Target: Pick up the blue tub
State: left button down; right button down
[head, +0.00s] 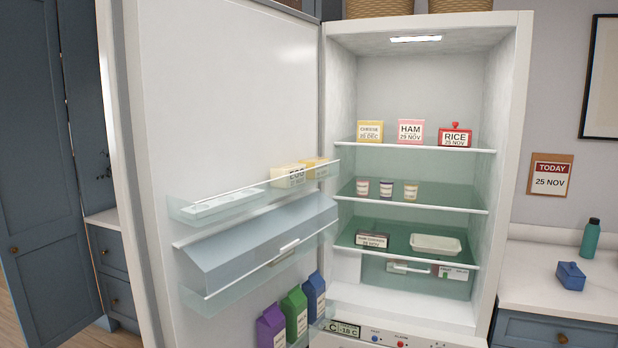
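A small blue tub (570,277) with a lid and a raised handle or knob on top sits on the white counter at the right, beside the open fridge. It stands upright and nothing touches it. Neither of my grippers shows in the head view.
The fridge door (230,120) stands open to the left, with cartons (295,312) in its lower rack. Shelves hold labelled boxes (410,131), small pots and a white tray (435,244). A teal bottle (590,238) stands behind the tub. The counter (530,275) left of the tub is clear.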

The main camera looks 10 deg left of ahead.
aim_at(570, 283)
jog(key=i+j+z, duration=0.15)
jog(key=j+z, duration=0.2)
jog(key=i+j+z, duration=0.1)
jog(key=j+z, duration=0.65)
jog(key=j, duration=0.15)
jog(key=j+z, duration=0.1)
jog(key=j, duration=0.9)
jog(key=j+z, duration=0.15)
jog(key=j, duration=0.8)
jog(key=k+j+z, duration=0.1)
jog(key=j, duration=0.85)
jog(key=i+l, duration=0.1)
jog(key=l, duration=0.7)
jog(key=i+l, duration=0.1)
jog(key=l, duration=0.75)
jog(key=i+l, duration=0.1)
jog(key=l, duration=0.7)
jog(key=i+l, duration=0.7)
jog(key=i, duration=0.1)
